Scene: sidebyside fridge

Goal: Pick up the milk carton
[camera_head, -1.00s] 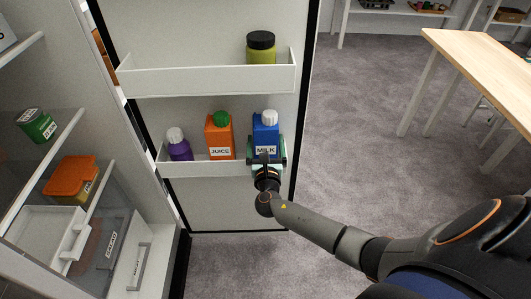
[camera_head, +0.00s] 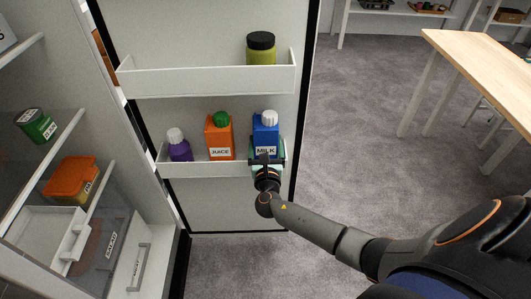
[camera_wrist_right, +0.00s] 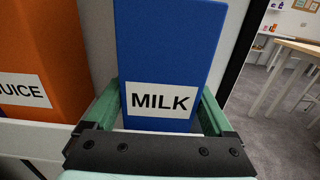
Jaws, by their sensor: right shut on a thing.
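The blue milk carton (camera_head: 266,128) with a white cap and a MILK label stands upright in the lower door bin (camera_head: 205,169) of the open fridge door, at its right end. It fills the middle of the right wrist view (camera_wrist_right: 168,55). My right gripper (camera_head: 267,158) is at the front of the bin, with its green fingers on both sides of the carton. In the right wrist view the fingers (camera_wrist_right: 163,110) are shut on the carton's sides. The carton's base is hidden by the bin front and the gripper. My left gripper is not in view.
An orange juice carton (camera_head: 219,138) stands just left of the milk, and a purple bottle (camera_head: 179,147) further left. A green jar (camera_head: 261,48) is in the upper door bin. Fridge shelves are at left; a wooden table (camera_head: 490,62) is at right.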

